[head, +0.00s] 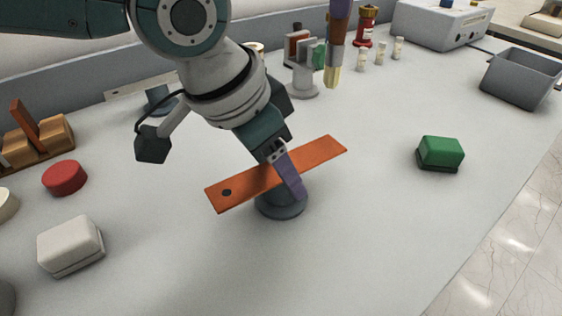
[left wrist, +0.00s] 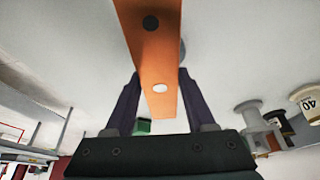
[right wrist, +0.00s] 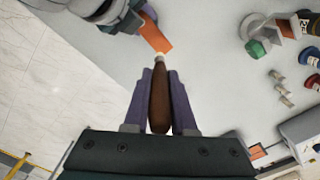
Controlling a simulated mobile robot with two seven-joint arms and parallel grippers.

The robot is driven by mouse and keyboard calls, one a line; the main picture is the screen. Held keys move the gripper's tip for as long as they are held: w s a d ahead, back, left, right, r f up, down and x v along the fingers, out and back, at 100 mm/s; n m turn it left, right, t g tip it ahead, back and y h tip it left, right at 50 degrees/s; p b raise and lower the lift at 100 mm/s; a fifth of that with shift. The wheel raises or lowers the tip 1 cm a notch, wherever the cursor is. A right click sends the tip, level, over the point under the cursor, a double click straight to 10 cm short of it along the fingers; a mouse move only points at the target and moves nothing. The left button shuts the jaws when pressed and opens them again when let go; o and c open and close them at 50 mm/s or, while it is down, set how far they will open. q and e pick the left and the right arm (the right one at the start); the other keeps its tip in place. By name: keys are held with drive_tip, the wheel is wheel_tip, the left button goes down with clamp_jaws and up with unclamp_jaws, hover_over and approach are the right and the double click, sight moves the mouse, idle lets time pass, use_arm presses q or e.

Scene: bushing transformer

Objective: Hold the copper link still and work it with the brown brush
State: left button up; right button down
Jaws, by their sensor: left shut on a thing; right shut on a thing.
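The copper link (head: 325,155) is a flat orange bar with a dark hole near its left end. It lies across a grey round stand (head: 283,208). My left gripper (head: 290,178) is shut on the link near its middle; the link also shows between its fingers in the left wrist view (left wrist: 160,60). My right gripper (head: 340,12), partly cut off at the top of the head view, is shut on the brown brush (head: 336,42). The brush's pale bristles point down, apart from the link. Its brown handle fills the right wrist view's fingers (right wrist: 159,100).
A green block (head: 440,152) lies right of the link. A white block (head: 70,245) and a red disc (head: 65,177) lie left. A grey bin (head: 520,78) and a pale box (head: 442,25) stand at the back right. Bare table lies around the stand.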

use_arm(q)
clamp_jaws()
idle(1.3)
